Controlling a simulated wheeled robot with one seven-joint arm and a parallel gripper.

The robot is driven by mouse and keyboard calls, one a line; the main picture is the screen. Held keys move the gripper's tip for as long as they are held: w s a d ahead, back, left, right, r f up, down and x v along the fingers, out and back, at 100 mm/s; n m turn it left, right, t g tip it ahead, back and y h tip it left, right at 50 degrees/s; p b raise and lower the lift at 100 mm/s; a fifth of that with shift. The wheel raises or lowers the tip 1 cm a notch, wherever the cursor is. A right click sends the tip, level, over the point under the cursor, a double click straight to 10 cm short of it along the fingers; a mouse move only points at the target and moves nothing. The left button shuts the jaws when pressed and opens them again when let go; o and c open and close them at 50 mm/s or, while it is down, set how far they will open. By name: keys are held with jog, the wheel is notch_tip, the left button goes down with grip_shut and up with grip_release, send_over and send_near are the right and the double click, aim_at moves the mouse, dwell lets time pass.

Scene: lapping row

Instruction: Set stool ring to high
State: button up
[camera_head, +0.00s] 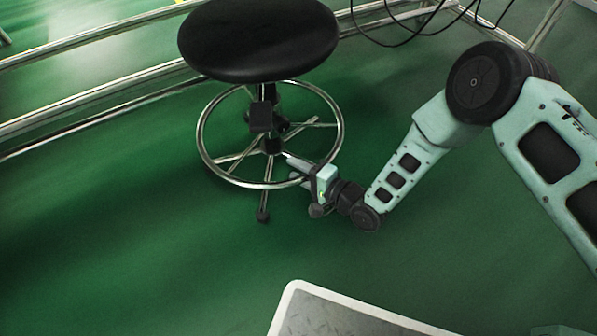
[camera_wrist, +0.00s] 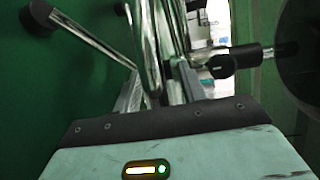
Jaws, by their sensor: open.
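The stool has a round black seat (camera_head: 260,38) and a chromed foot ring (camera_head: 205,158) around its lower column, above the splayed legs. My gripper (camera_head: 290,166) is at the ring's front right side, its fingers reaching inward across the ring. In the wrist view my gripper (camera_wrist: 160,88) is open, with the ring's tube (camera_wrist: 148,45) appearing to pass between the fingers. I cannot tell whether either finger touches it. A black block on the column (camera_head: 260,117) sits above the ring's hub; a black knob (camera_wrist: 235,60) shows in the wrist view.
Metal rails (camera_head: 95,97) run behind the stool, with black cables (camera_head: 400,30) at the back. A pale-rimmed grey platform (camera_head: 340,318) is at the bottom. The green floor (camera_head: 130,240) is clear at front left.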

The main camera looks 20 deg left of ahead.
jog(key=shift+c, duration=0.2)
grip_shut()
jog(key=shift+r+p, duration=1.85)
jog(key=shift+r, duration=0.5)
jog(key=shift+c, duration=0.3)
grip_release()
jog(key=shift+r, duration=0.1)
jog(key=shift+o, duration=0.5)
jog(key=shift+d, duration=0.1)
jog(key=p+v, duration=0.7)
jog(key=v, duration=1)
jog(key=shift+d, duration=0.15)
